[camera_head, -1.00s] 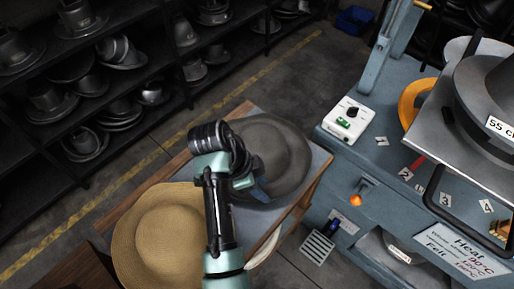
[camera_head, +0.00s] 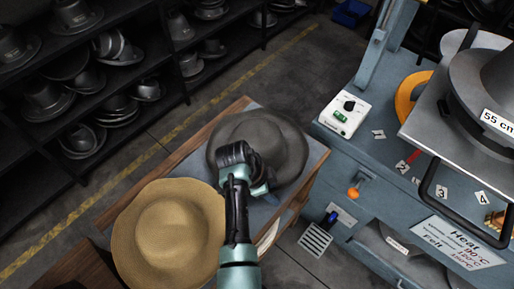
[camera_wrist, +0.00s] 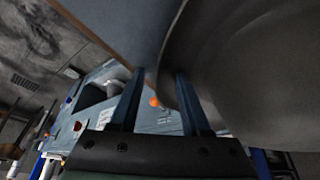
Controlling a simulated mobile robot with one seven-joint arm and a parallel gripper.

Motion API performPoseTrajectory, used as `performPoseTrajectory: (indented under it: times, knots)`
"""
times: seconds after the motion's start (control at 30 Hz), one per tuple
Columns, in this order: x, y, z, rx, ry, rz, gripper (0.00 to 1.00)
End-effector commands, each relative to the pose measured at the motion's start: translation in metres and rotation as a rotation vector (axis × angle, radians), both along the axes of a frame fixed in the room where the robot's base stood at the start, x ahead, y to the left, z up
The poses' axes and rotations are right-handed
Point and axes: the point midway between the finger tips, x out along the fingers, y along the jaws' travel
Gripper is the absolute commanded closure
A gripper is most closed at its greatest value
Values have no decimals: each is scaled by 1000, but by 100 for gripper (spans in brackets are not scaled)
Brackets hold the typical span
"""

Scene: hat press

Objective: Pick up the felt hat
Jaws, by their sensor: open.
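The grey felt hat (camera_head: 282,140) lies brim down on the small table (camera_head: 310,166), toward its far right part. My gripper (camera_head: 262,192) is at the near side of its brim in the head view, and my wrist covers part of the hat there. In the wrist view the hat's brim (camera_wrist: 255,70) fills the right side, very close. My gripper's two fingers (camera_wrist: 158,100) stand apart with the brim's edge close to the right finger. I cannot tell whether the finger touches the brim. Nothing is held.
A tan straw-coloured hat (camera_head: 168,225) lies on the table, left of my arm. The blue press bench (camera_head: 345,150) stands to the right with a control box (camera_head: 342,115) and a metal press. Dark shelves (camera_head: 60,135) of hat forms stand at the back left. Floor is clear between.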

Motion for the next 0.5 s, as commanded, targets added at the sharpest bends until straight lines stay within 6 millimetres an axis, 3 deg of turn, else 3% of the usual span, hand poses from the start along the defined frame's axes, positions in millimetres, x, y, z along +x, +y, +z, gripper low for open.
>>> performPoseTrajectory:
  times: [0.1,0.33,0.5]
  knots:
    - [0,0,0,0,0,0,56]
    - [0,0,1,0,-1,0,98]
    - [0,0,1,0,-1,0,100]
